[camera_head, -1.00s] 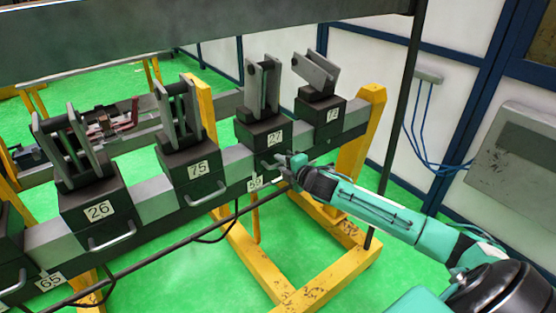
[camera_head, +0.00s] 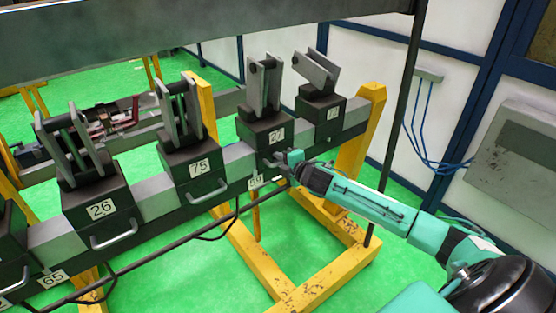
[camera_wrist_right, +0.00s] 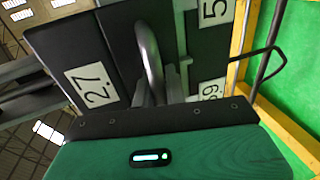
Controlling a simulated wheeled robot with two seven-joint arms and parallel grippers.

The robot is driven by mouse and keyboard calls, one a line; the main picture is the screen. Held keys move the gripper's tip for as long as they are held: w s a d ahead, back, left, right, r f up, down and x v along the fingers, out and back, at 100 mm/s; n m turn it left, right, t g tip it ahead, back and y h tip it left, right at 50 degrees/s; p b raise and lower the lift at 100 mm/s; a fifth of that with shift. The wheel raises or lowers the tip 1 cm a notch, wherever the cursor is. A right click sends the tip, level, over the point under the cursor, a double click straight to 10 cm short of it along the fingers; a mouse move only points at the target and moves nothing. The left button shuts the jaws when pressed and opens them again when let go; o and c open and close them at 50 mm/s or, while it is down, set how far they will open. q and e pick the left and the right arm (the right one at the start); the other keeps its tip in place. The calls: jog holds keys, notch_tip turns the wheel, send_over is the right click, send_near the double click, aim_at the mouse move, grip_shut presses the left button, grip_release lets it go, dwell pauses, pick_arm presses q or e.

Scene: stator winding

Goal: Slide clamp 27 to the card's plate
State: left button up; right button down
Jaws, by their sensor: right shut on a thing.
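Clamp 27 (camera_head: 264,133) is a dark block with upright grey jaw plates, seated on the grey rail. Its number label (camera_wrist_right: 91,86) and curved metal handle (camera_wrist_right: 149,50) show in the wrist view. My right gripper (camera_head: 279,161) is at the front of this block, shut on the handle; its fingers (camera_wrist_right: 164,88) show around the handle's lower end. A number plate 59 (camera_head: 255,182) hangs under the rail just left of the gripper, and plate 65 (camera_head: 52,279) is far left. I cannot tell which plate the card names; no card shows. My left gripper is not in view.
Clamp 75 (camera_head: 188,165) and clamp 26 (camera_head: 100,210) stand left along the rail (camera_head: 151,194), with bare rail between them. Another clamp (camera_head: 320,107) stands close right of clamp 27. A yellow stand (camera_head: 357,140) holds the rail's right end.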

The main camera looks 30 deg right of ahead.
jog(key=d, duration=0.6)
jog(key=shift+w+p, duration=0.2)
jog(key=shift+p, duration=0.1)
jog(key=shift+d, duration=0.1)
jog(key=c, duration=1.7)
grip_release()
jog(key=shift+b+v, duration=1.55)
jog(key=shift+v, duration=5.3)
